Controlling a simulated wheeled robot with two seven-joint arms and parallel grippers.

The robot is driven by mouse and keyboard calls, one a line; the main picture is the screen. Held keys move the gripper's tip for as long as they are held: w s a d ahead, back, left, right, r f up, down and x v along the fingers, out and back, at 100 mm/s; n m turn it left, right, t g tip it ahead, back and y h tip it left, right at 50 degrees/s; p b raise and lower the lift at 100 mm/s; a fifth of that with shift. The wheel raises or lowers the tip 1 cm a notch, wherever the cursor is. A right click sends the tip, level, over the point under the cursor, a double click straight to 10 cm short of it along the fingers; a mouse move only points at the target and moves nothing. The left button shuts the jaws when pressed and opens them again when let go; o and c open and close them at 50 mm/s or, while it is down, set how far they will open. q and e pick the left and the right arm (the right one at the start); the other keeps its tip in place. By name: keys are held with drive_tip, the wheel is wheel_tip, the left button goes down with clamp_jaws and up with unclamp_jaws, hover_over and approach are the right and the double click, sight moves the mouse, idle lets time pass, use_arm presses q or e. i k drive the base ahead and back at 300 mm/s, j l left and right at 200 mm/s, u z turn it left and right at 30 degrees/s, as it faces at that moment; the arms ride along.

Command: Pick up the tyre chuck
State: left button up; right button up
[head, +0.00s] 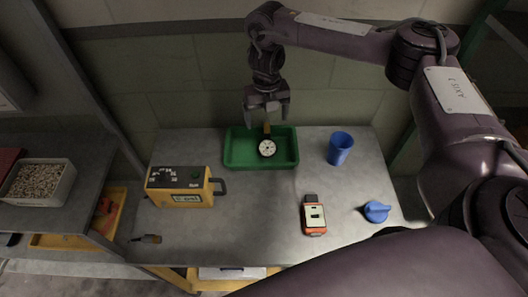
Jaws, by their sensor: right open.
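A round white-faced dial with a dark rim (267,149) lies in the green tray (232,160). A small brass-coloured piece (267,130) stands at its upper edge; I take this dial piece to be the tyre chuck, but cannot be sure. My right gripper (267,118) is over the back of the tray, pointing down, open and with nothing seen held in it. Its fingertips are close above the brass piece; whether they touch it I cannot tell. My left gripper is not in view.
A yellow instrument case (182,196) stands left of the tray, with a small dark-and-tan tool (149,239) in front. A blue cup (340,148), an orange handheld meter (314,217) and a blue knob-like piece (376,211) are at right. The table's front middle is clear.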

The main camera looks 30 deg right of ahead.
sight(147, 239)
drive_tip(key=k, duration=1.5)
